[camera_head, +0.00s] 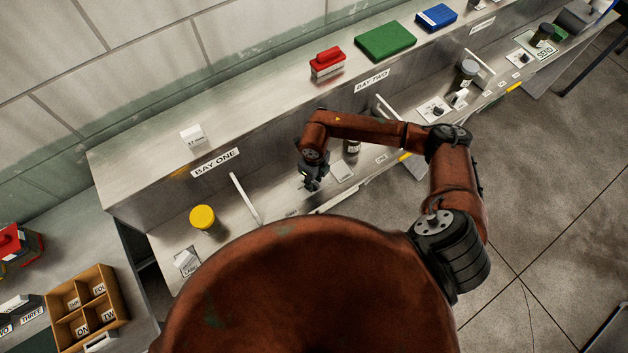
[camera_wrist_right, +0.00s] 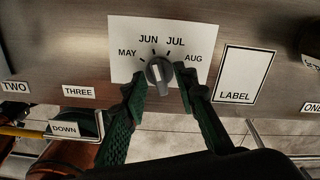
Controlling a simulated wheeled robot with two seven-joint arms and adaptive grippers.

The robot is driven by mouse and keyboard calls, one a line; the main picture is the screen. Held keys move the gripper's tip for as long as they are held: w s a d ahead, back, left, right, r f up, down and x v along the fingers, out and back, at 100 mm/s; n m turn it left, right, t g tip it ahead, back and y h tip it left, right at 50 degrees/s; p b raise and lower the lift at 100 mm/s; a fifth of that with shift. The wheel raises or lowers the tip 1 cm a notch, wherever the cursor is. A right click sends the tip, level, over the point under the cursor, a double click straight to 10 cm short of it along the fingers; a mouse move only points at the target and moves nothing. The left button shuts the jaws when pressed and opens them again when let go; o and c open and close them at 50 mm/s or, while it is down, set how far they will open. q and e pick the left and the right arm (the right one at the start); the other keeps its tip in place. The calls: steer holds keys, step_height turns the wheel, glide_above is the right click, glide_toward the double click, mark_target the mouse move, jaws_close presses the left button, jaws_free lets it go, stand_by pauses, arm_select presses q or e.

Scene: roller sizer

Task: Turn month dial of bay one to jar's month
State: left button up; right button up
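In the right wrist view the month dial (camera_wrist_right: 158,72) is a dark grey knob on a white card marked MAY, JUN, JUL and AUG. Its white mark points up and slightly left, roughly toward JUN. My right gripper (camera_wrist_right: 162,82) has its two green-black fingers apart, one on each side of the knob, with gaps visible. In the head view my right gripper (camera_head: 312,182) is low over the bay one counter and hides the dial. A dark jar (camera_head: 352,147) stands partly behind my right arm; its month is unreadable. My left gripper is not in view.
A BAY ONE sign (camera_head: 215,162) marks the ledge. A yellow-lidded jar (camera_head: 204,219) stands at the left of the counter. A white bar (camera_head: 245,198) rises near it. A blank LABEL frame (camera_wrist_right: 245,74) lies right of the dial card.

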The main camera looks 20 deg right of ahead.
step_height(320, 180, up, 12)
stand_by(0.6)
steer(key=shift+a, duration=0.1)
